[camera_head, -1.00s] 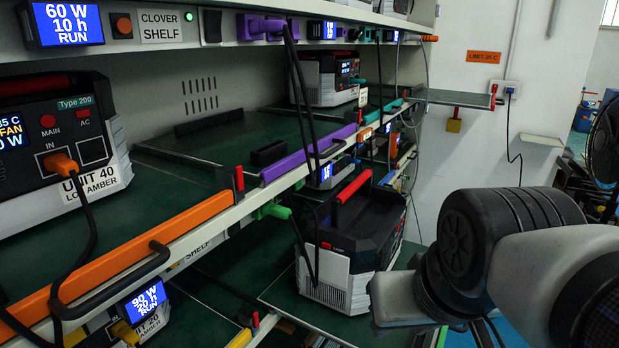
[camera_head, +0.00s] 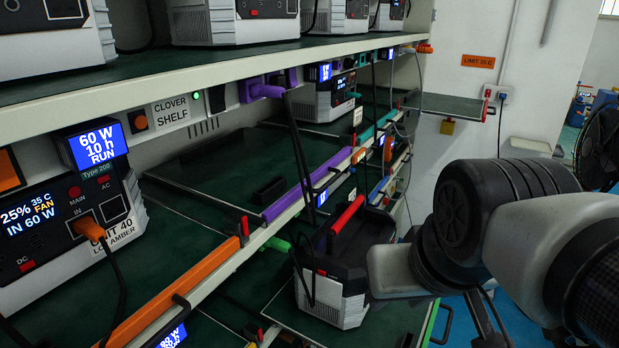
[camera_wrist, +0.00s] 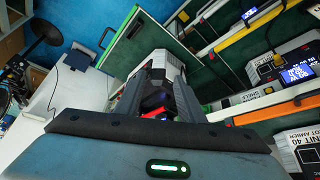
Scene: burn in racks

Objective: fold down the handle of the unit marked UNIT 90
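A dark power unit (camera_head: 335,302) with a light grey vented lower body stands on a pulled-out lower shelf, left of my arm in the head view. Its red-gripped handle (camera_head: 347,215) stands up above its top. I cannot read a UNIT 90 marking on it. In the wrist view my gripper (camera_wrist: 158,84) is open, its two grey fingers pointing at this unit. A piece of the red handle (camera_wrist: 155,115) shows between the fingers. I cannot tell whether they touch it.
UNIT 40 (camera_head: 60,235), with an orange plug, stands on the shelf at left. Other units line the top shelf (camera_head: 200,72). Dark cables (camera_head: 300,160) hang in front of the racks near the red-handled unit. A wall ledge (camera_head: 455,104) and a fan stand at right.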

